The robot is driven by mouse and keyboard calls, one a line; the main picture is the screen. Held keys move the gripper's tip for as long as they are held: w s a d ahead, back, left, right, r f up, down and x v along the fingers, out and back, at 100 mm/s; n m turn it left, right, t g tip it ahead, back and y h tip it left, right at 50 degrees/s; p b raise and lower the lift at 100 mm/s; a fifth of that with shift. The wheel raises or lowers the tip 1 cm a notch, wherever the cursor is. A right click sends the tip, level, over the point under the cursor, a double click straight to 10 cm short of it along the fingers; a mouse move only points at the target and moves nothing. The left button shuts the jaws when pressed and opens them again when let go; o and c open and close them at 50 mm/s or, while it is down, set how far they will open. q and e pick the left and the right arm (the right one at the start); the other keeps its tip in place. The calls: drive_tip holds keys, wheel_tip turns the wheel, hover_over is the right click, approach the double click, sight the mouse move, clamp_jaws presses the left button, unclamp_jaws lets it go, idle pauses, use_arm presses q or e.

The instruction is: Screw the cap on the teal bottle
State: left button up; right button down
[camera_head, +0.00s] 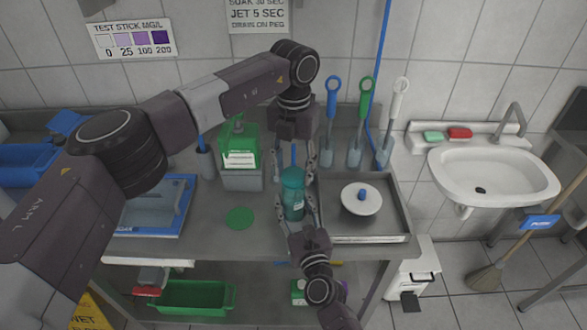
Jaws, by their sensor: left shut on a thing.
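The teal bottle (293,199) stands upright on the steel counter, left of the tray. Its teal top, which I take as the cap (293,174), sits at the bottle's upper end with a thin blue piece upright above it. My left gripper (294,166) points down from above, its fingers on either side of this top and shut on it. The thread is hidden, so I cannot tell how tight the cap sits. My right gripper (297,207) reaches up from below, with fingers on either side of the bottle's body. Whether they press on it is unclear.
A green round mat (240,217) lies to the left. A green box (238,145) stands behind. A sink (490,175) is far right.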

use_arm(q)
drive_tip(key=o, duration=1.4)
wheel_tip(320, 180, up, 12)
drive_tip(key=shift+r, duration=0.1)
use_arm(e)
drive_tip(key=c, duration=1)
unclamp_jaws()
drive_tip(key=shift+c, duration=0.2)
